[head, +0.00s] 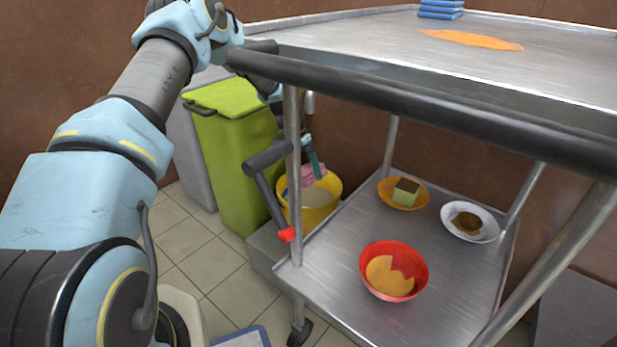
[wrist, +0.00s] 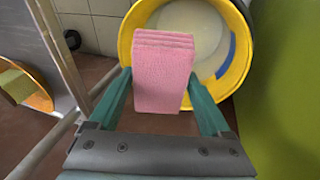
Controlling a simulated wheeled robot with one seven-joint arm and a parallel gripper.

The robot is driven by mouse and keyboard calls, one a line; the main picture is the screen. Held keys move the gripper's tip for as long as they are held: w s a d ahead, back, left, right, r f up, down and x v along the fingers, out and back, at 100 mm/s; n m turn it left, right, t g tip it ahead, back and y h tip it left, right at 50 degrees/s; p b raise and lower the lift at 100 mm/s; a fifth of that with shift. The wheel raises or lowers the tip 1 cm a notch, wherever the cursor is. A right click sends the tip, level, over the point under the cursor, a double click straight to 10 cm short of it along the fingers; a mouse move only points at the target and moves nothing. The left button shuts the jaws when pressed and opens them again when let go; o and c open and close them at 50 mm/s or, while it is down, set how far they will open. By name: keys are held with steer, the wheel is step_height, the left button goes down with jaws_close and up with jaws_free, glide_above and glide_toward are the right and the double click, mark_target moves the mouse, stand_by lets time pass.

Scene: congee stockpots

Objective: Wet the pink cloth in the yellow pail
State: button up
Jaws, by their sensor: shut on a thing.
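The pink cloth (wrist: 163,72) is a folded, layered pad held between the teal fingers of my gripper (wrist: 158,92). The yellow pail (wrist: 241,72) is beyond it in the wrist view, with pale cloudy liquid (wrist: 195,28) inside. The cloth overlaps the near part of the pail's opening there. In the head view the pail (head: 318,214) stands behind the cart's left post, and the cloth (head: 313,173) shows at about its rim, below my gripper (head: 312,160). I cannot tell whether the cloth touches the liquid; its visible face looks dry.
A lime-green bin (head: 232,150) stands just left of the pail.

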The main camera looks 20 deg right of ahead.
steer(key=shift+w+d+f+b, duration=0.2)
steer(key=shift+w+f+b, duration=0.2)
steer(key=shift+w+f, duration=0.25)
step_height(320, 180, down, 12)
steer(key=b, duration=0.5)
steer(key=shift+b, duration=0.4)
steer(key=shift+f, duration=0.1)
stand_by(0.9)
steer(key=shift+r+p, duration=4.95)
steer(key=shift+r, duration=2.6)
steer(key=shift+s+a, duration=0.1)
steer(key=shift+s, duration=0.05)
